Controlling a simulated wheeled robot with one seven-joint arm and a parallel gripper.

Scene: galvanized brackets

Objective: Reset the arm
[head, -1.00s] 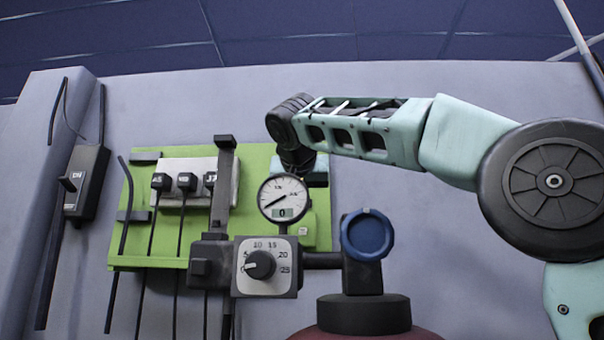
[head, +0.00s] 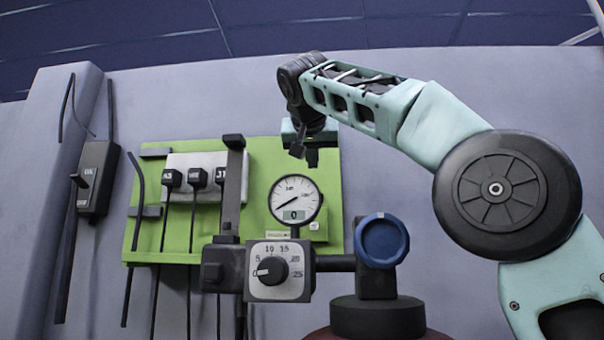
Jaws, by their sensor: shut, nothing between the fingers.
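My arm, pale teal with black joints, reaches in from the right in the head view, its elbow bent at the right. My gripper (head: 305,155) hangs from the wrist, pointing down, in front of the upper right part of the green panel (head: 255,165). It is shut and holds nothing. It appears just above the round pressure gauge (head: 295,201), whose small display reads 0. I cannot tell how far it is from the panel.
A dial (head: 272,270) and a blue round knob (head: 382,240) sit below the gauge. Several black plugs with cables (head: 197,178) hang on the panel's left. A dark switch box (head: 97,178) is on the far left wall.

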